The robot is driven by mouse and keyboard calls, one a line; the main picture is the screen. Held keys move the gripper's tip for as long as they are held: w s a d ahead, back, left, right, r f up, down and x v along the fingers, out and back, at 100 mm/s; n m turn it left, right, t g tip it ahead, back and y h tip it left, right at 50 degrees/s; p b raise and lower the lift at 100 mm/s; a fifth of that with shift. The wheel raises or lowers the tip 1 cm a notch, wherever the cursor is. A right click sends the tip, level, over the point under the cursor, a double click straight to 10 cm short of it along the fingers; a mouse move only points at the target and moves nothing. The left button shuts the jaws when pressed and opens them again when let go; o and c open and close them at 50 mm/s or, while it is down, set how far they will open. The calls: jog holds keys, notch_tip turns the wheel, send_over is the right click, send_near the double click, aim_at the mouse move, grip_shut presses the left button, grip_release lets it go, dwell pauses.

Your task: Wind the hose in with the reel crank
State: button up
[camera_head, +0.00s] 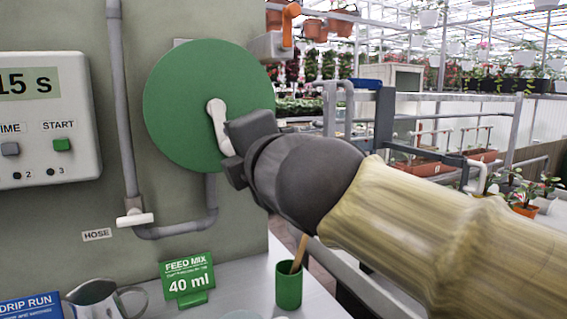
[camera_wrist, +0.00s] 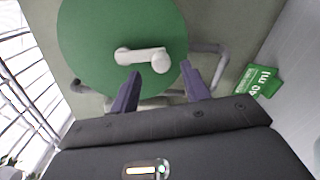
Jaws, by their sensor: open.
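The hose reel (camera_head: 185,105) is a large green disc on the grey wall panel. Its white crank (camera_head: 218,124) sits near the middle of the disc, with its arm slanting downward in the head view. My gripper (camera_head: 229,148) is in front of the reel at the crank, and partly covers the crank's lower end. In the wrist view the reel (camera_wrist: 95,45) fills the upper part, and the crank (camera_wrist: 140,56) lies just beyond my open gripper (camera_wrist: 160,82). The crank's knob is ahead of the gap between the fingers. I see nothing between the fingers.
A grey pipe (camera_head: 124,110) with a white valve handle (camera_head: 135,219) runs left of the reel, above a HOSE label (camera_head: 97,235). A control box (camera_head: 45,120) is farther left. Below stand a green FEED MIX sign (camera_head: 188,280), a green cup (camera_head: 289,286) and a metal jug (camera_head: 95,298).

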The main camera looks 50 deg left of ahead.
jog(key=b+v, duration=1.1)
jog(key=v, duration=0.1)
jog(key=shift+f, duration=0.2)
dwell(0.7)
jog(key=shift+d, duration=0.1)
